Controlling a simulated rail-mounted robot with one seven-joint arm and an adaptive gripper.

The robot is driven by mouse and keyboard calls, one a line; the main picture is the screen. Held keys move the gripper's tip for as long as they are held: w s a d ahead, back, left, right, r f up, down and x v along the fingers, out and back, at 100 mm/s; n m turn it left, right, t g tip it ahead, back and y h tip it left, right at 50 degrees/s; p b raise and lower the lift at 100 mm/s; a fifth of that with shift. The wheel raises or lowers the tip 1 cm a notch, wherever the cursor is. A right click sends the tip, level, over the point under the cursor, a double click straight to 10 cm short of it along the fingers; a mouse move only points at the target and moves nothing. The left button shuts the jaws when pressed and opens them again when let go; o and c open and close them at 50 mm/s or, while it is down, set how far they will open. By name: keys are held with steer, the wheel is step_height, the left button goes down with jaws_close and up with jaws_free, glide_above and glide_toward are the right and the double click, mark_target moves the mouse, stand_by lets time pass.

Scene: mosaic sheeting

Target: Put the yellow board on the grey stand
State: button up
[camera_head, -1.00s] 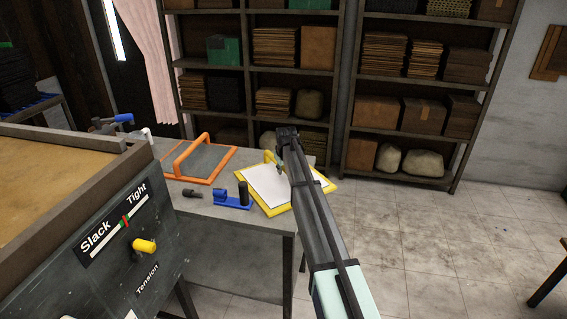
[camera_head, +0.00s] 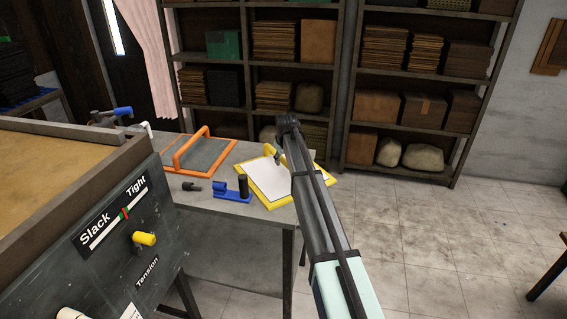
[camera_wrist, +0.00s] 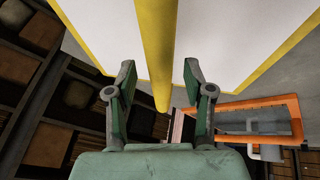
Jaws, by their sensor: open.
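The yellow board (camera_head: 272,206) is a yellow frame with a white sheet on it. It lies on the right end of the grey table, partly hidden by my arm in the head view. Its yellow handle (camera_head: 270,151) shows beside my arm's end. In the wrist view the yellow handle bar (camera_wrist: 156,45) runs between the fingers of my gripper (camera_wrist: 160,70). The gripper is open, with a gap visible on both sides of the bar. The fingers are hidden in the head view. I cannot pick out a separate grey stand.
On the grey table (camera_head: 262,222) are an orange-framed board (camera_head: 163,171) with a handle, a blue holder (camera_head: 232,196) and a small dark tool (camera_head: 192,186). A tension machine (camera_head: 108,258) stands at the left. Loaded shelves (camera_head: 415,135) stand behind.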

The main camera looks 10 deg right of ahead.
steer(key=b+v, duration=0.2)
steer(key=v, duration=0.7)
steer(key=shift+s+r, duration=0.1)
steer(key=shift+s, duration=0.05)
